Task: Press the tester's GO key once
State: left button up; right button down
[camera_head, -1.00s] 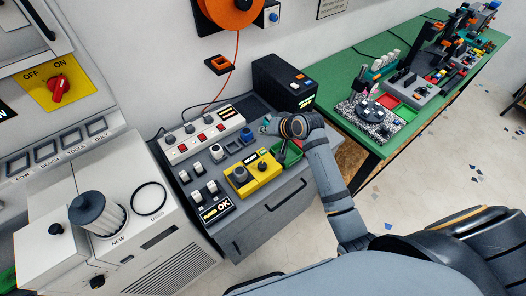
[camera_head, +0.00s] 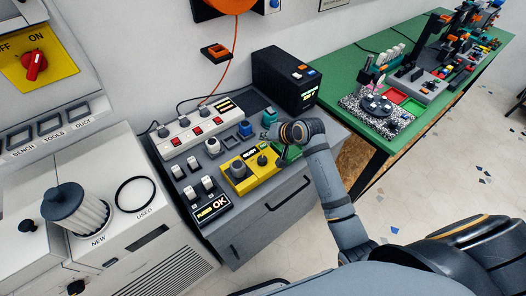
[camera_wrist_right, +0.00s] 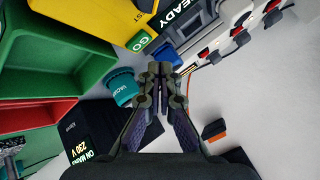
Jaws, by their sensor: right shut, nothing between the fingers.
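The yellow tester (camera_head: 264,177) sits on the grey bench top, with a dark knob and a small display. In the right wrist view the tester (camera_wrist_right: 104,14) shows at the top, with READY lettering beside it. The green GO key (camera_wrist_right: 139,41) is at its edge there; I cannot make it out clearly in the head view. My right gripper (camera_wrist_right: 160,70) is shut and empty. Its fingertips point near a blue block and a teal cap, apart from the GO key in the picture. My left gripper is out of view.
A teal cap (camera_wrist_right: 122,88) and a blue block (camera_wrist_right: 167,57) are close to the fingertips. Green and red bins (camera_wrist_right: 68,48) lie to the left there. A white switch strip (camera_head: 200,127) and a black box (camera_head: 288,79) stand behind the tester.

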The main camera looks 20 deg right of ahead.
jog(key=shift+f, duration=0.7)
jog(key=shift+f, duration=0.15)
dwell(0.8)
jog(key=shift+f, duration=0.25)
jog(key=shift+f, duration=0.4)
dwell(0.7)
jog(key=shift+r+p, duration=0.8)
jog(key=shift+p, duration=0.35)
